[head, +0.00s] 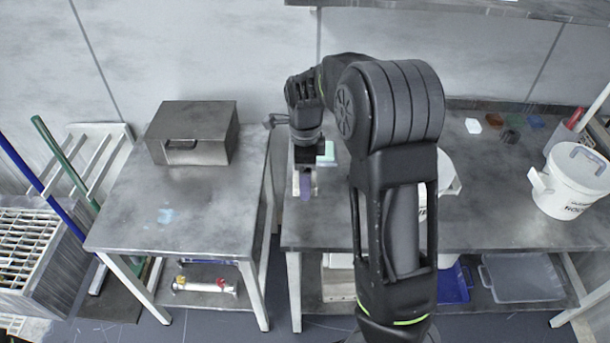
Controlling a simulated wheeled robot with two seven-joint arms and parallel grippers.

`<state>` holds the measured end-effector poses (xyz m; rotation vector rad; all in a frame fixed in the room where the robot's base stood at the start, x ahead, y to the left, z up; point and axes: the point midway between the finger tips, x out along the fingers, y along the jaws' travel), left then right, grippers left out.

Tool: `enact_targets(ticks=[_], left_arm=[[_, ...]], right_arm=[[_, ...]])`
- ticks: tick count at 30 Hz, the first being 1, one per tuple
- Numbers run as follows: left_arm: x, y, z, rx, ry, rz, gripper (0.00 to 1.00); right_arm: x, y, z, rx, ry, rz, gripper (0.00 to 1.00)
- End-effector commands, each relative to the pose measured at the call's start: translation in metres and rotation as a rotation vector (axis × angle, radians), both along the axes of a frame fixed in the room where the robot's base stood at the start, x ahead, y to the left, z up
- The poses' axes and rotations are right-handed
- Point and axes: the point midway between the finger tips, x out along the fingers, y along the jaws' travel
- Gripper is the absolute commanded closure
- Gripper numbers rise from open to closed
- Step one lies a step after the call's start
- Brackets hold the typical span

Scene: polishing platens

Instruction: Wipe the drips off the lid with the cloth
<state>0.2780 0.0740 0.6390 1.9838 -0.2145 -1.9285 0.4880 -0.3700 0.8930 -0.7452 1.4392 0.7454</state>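The one arm in view rises from the bottom, right of centre, and bends left; I take it as my right. Its gripper (305,192) points down over the left end of the right-hand table. I cannot make out drips on that lid. A second white bucket (448,178) is mostly hidden behind my arm; its top cannot be seen. My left gripper is not in view.
The left table (125,225) bears a metal box (192,135) and a pale blue smear (165,215). A gap separates it from the right table (490,225). Small coloured blocks (494,119) lie at the back right. A pale green item (327,152) sits behind my gripper.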

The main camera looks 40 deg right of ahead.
Motion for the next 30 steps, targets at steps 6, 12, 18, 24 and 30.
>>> enact_targets(ticks=[6, 12, 18, 24, 30], left_arm=[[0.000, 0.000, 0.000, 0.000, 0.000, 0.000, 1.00], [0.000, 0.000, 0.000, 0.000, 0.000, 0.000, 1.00], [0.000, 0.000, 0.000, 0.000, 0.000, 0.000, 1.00], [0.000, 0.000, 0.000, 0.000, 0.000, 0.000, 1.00], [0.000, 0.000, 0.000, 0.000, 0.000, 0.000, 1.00]], right_arm=[[0.000, 0.000, 0.000, 0.000, 0.000, 0.000, 0.56], [0.003, 0.007, 0.001, 0.001, -0.001, 0.083, 0.56], [0.015, 0.037, 0.006, 0.002, -0.001, 0.463, 0.56], [0.029, 0.089, 0.014, 0.003, -0.002, 1.107, 0.56], [0.037, 0.139, 0.022, 0.001, -0.002, 1.749, 0.56]])
